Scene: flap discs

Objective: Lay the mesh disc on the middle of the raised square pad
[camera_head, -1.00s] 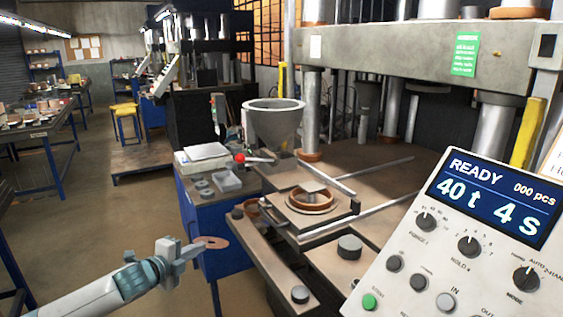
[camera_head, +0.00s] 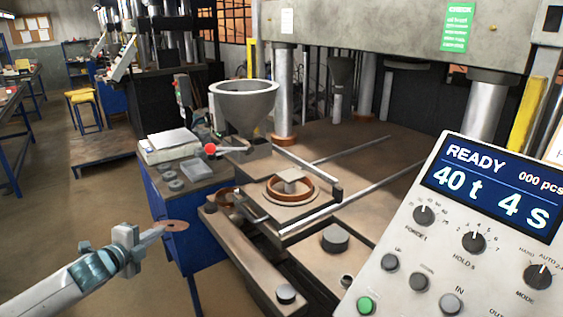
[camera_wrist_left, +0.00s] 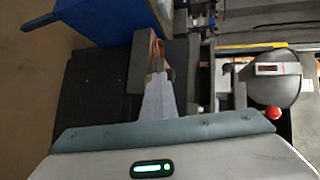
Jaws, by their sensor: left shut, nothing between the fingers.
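My right gripper is out of view.
A grey hopper (camera_head: 244,100) stands behind the ring. Steel rails (camera_head: 310,214) flank the slide. A control panel (camera_head: 455,245) fills the right.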

